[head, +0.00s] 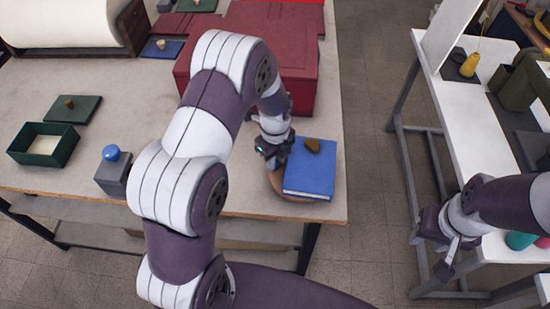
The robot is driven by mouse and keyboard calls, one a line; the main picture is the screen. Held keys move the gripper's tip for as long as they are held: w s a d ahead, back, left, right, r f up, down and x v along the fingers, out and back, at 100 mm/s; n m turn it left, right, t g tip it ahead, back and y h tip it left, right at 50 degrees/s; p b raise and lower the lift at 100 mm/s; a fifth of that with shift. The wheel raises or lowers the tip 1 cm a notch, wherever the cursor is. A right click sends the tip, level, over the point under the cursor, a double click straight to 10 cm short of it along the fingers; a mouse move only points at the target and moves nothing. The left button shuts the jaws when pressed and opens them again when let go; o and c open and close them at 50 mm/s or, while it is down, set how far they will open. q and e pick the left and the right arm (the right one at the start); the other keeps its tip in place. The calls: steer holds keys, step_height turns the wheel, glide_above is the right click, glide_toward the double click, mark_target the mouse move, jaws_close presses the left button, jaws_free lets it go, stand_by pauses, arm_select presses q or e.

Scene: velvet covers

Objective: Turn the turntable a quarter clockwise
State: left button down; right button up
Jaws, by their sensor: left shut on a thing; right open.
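The turntable (275,183) is a round wooden disc near the table's front right corner. Its rim shows left of and below a blue box (310,175) that covers most of it. A brown knob (312,146) stands at the box's far edge. My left gripper (272,160) reaches down at the disc's upper left, beside the box. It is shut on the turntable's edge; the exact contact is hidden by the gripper. My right gripper (448,262) is open and empty, by the white bench at the right.
A large dark red box (290,60) stands behind the turntable. A green open box (45,145), its lid (73,109) and a grey block with a blue knob (113,175) are at the left. The white bench (455,120) stands across a floor gap.

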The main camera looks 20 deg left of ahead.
arm_select(q)
steer(key=shift+w+r, duration=0.1)
steer(key=c, duration=1.2)
jaws_free()
step_height(320, 180, up, 13)
steer(key=shift+f+b, duration=0.15)
steer(key=shift+b, duration=1)
